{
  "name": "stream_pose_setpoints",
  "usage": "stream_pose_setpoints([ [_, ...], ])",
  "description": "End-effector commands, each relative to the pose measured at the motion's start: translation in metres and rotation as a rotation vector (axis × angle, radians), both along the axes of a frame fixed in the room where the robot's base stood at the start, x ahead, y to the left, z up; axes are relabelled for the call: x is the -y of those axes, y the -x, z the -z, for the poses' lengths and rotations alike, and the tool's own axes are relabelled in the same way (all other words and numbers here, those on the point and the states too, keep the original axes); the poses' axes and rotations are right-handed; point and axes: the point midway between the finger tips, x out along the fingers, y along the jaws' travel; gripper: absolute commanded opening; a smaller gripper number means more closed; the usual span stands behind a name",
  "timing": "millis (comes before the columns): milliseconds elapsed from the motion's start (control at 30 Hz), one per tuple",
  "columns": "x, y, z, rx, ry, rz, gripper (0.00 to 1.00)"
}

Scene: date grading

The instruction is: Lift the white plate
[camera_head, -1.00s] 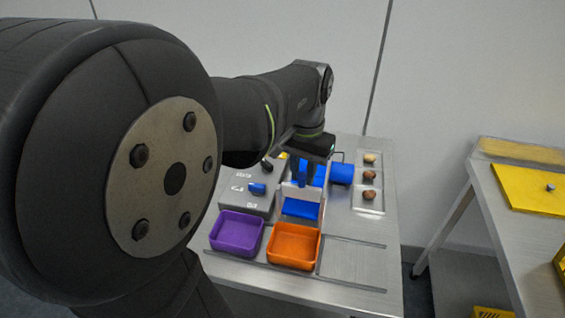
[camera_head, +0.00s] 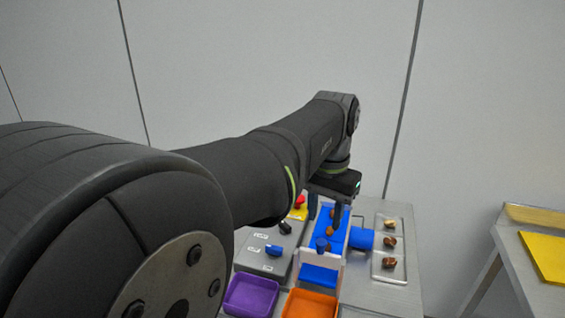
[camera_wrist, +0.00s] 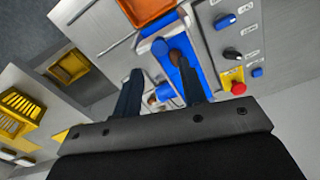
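A white plate-like panel (camera_head: 322,258) stands at the front of the blue-topped machine, above a blue outlet; I cannot tell whether it is one loose plate. My gripper (camera_head: 325,212) is over the chute, pointing down. In the wrist view my gripper (camera_wrist: 155,72) has its two dark fingers apart, with the blue chute (camera_wrist: 178,75) and a brown date showing between and beside them. I see nothing held. Finger contact with the chute or panel cannot be made out.
A grey control box (camera_head: 265,250) with knobs and a red button is left of the machine. A purple bin (camera_head: 250,296) and an orange bin (camera_head: 308,305) stand in front. A tray (camera_head: 389,268) with three dates is at right, beside a blue cylinder (camera_head: 361,239).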

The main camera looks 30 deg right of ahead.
Motion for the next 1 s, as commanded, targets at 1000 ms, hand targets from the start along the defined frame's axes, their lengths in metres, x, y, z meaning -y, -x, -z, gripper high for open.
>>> stream_pose_setpoints([
  [1000,0.0,0.0,-0.11,0.001,0.001,0.0,0.38],
])
